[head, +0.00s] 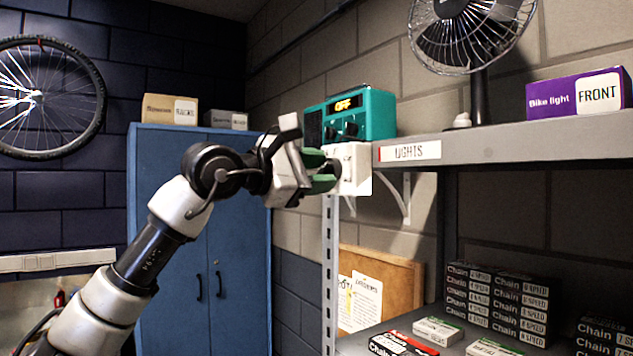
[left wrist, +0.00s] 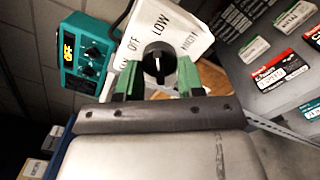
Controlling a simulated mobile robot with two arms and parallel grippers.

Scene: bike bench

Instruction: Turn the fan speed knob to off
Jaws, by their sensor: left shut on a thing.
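The fan speed knob (left wrist: 158,58) is black and round, on a white control box (head: 356,160) fixed at the shelf's front left end. In the left wrist view the box's white face (left wrist: 180,22) carries the words OFF, LOW and HIGH around the knob. A pale mark on the knob stands roughly upright in that picture; which word it points at I cannot tell for sure. My left gripper (head: 320,170) has its green fingers on either side of the knob, shut on it; they also show in the left wrist view (left wrist: 155,82). My right gripper is out of view.
A desk fan (head: 470,35) and a purple bike light box (head: 575,98) stand on the shelf (head: 510,142). A teal radio (head: 365,112) reading OFF is close behind the control box. Chain boxes (head: 495,300) lie below. A blue cabinet (head: 170,200) stands behind my left arm.

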